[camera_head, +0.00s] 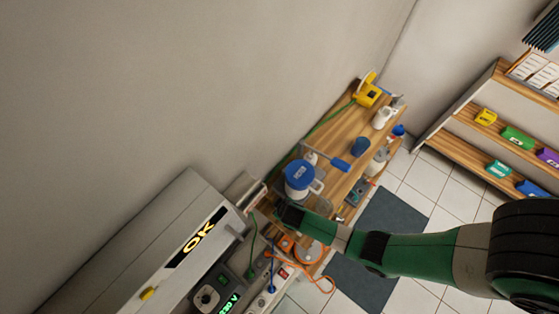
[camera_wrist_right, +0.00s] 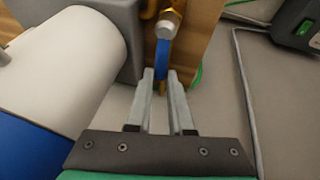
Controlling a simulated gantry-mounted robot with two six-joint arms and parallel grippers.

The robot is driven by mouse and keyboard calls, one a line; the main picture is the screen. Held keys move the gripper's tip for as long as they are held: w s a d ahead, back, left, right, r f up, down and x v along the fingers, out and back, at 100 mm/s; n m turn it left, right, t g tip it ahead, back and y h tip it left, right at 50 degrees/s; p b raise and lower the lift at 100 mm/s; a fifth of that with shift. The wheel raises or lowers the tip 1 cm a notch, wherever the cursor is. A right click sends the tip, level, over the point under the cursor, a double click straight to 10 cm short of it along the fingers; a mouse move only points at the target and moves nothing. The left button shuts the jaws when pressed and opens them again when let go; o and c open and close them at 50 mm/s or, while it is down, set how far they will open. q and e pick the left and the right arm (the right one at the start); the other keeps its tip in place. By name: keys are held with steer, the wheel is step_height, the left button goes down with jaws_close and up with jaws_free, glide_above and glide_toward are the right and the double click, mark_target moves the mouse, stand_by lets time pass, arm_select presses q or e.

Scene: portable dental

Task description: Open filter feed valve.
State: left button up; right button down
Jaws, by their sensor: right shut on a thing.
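The filter feed valve is a brass fitting (camera_wrist_right: 168,24) with a blue lever handle (camera_wrist_right: 162,52) in the right wrist view. The lever hangs down from the brass body. My right gripper (camera_wrist_right: 161,76) is shut on the blue lever, one finger on each side of it. In the head view my right gripper (camera_head: 280,212) is low beside the white filter housing with a blue cap (camera_head: 299,176). The valve cannot be made out there. The white housing also shows in the right wrist view (camera_wrist_right: 65,60). My left gripper is out of view.
The wooden bench (camera_head: 345,132) carries a blue cup (camera_head: 360,147), a white bottle (camera_head: 382,118) and a yellow reel (camera_head: 368,92). A grey machine reading OK (camera_head: 195,237) stands at lower left. Orange cable (camera_head: 318,284) lies near the bench front. The floor mat (camera_head: 392,220) is clear.

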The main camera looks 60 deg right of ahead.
steer(key=c, duration=0.8)
jaws_free()
